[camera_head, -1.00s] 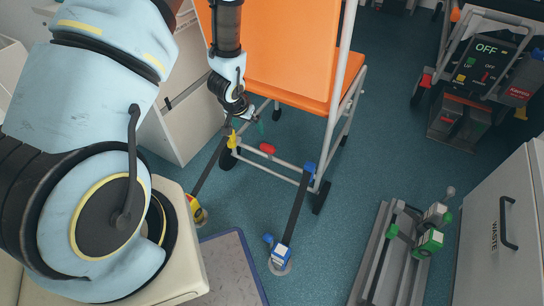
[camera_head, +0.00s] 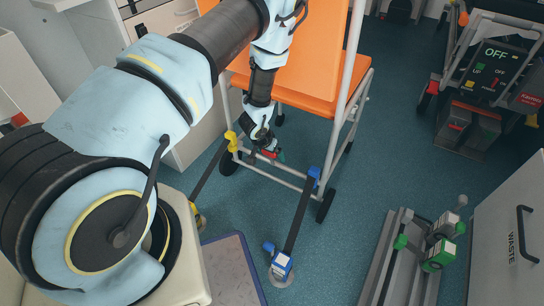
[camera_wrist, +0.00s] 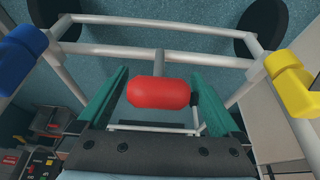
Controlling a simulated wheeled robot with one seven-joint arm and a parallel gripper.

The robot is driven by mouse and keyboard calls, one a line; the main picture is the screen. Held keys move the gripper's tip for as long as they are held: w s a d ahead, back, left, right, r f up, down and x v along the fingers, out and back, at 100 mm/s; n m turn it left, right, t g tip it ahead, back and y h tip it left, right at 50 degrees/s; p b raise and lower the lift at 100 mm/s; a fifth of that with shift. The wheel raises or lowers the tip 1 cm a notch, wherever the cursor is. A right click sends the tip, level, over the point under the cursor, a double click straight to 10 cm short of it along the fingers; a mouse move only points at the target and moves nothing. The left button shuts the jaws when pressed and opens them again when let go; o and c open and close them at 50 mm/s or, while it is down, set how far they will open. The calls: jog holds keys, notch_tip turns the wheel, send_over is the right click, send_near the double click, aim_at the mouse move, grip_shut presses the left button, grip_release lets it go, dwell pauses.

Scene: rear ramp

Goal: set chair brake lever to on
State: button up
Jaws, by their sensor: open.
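The orange chair (camera_head: 318,101) with a grey tube frame stands at the top centre of the head view. Its red brake lever grip (camera_wrist: 158,92) is a rounded cylinder low on the frame, and a bit of it shows in the head view (camera_head: 268,154). My gripper (camera_wrist: 160,73) is open, with its green fingers on either side of the red grip. Gaps show between the grip and both fingers. In the head view my gripper (camera_head: 273,157) hangs at the lower frame bar and partly hides the grip.
Dark straps run from the yellow hook (camera_head: 232,141) and blue hook (camera_head: 314,174) on the frame to floor anchors, one being the blue anchor (camera_head: 281,264). A ramp device (camera_head: 400,255) lies at lower right. A waste cabinet (camera_head: 505,225) stands at the right edge.

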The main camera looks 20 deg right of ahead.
jog(key=shift+w+d+f, duration=0.1)
jog(key=shift+f, duration=0.3)
jog(key=shift+c, duration=0.4)
jog(key=shift+w, duration=0.1)
grip_shut()
